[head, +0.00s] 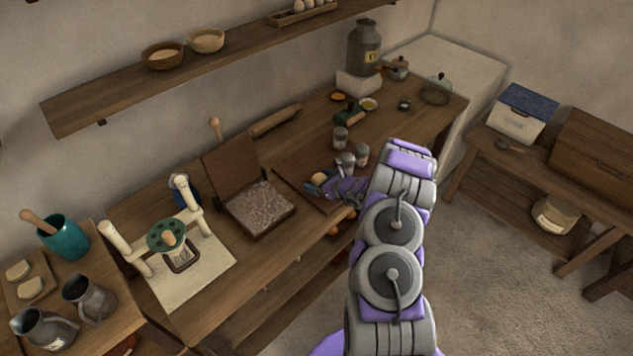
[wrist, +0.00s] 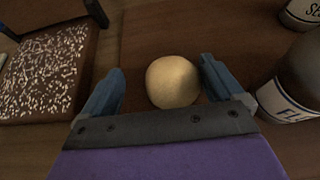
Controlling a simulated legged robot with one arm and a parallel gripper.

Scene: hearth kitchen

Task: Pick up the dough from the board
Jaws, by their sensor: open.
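The dough is a pale round ball (wrist: 172,82) on the dark wooden board (wrist: 150,38). In the wrist view it lies between the two blue fingers of my open gripper (wrist: 162,88), with a gap on each side. In the head view my gripper (head: 325,183) is low over the board (head: 290,180), and the dough (head: 318,178) shows as a small pale patch, partly covered by the gripper.
Left of the board is an open box with a speckled surface (head: 260,208). Jars stand close on the right, one a labelled jar (wrist: 300,80) near the right finger. A rolling pin (head: 275,121) lies behind. A cream press (head: 168,240) stands further left.

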